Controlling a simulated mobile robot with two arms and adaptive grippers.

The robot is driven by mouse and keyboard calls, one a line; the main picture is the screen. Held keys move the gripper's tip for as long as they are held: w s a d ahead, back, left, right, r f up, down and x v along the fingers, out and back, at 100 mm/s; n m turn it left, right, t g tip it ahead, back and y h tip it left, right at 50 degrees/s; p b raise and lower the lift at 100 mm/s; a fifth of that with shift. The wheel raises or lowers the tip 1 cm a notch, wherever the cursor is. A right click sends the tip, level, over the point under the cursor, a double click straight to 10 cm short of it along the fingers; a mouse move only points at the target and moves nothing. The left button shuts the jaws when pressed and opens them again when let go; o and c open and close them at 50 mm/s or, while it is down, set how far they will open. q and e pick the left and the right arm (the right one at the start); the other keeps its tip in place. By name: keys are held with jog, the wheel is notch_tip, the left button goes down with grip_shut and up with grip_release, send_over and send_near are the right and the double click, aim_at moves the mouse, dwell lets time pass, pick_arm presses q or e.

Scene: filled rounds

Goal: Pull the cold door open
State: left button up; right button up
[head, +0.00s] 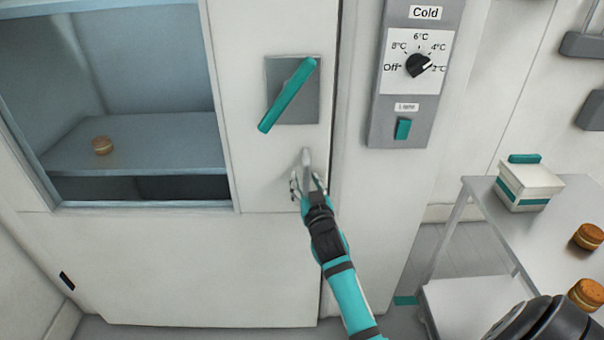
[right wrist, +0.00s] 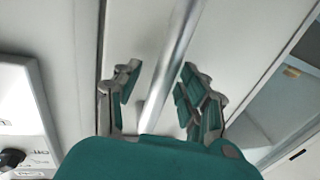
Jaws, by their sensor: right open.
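The cold door (head: 270,255) is white, with a window at its left, and looks closed or nearly so. A teal lever (head: 288,95) sits tilted on a grey plate on the door. Below it a silver pull bar (head: 306,157) sticks up past my right gripper (head: 308,184). The gripper is open around the bar, in front of the door. The bar's lower part is hidden. My left gripper is out of view.
A grey control panel (head: 385,120) with a dial and a teal switch is right of the door. Behind the window a filled round (head: 102,145) lies on a shelf. A metal table (head: 555,240) at right holds a white box (head: 528,187) and filled rounds.

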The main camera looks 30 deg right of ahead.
jog(key=shift+w, duration=0.1)
jog(key=shift+s+a+r, duration=0.1)
jog(key=shift+s+r, duration=0.1)
jog(key=shift+s, duration=0.1)
jog(key=c, duration=0.4)
grip_shut()
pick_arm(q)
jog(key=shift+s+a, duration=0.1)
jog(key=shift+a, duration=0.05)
pick_arm(e)
jog(key=shift+w, duration=0.1)
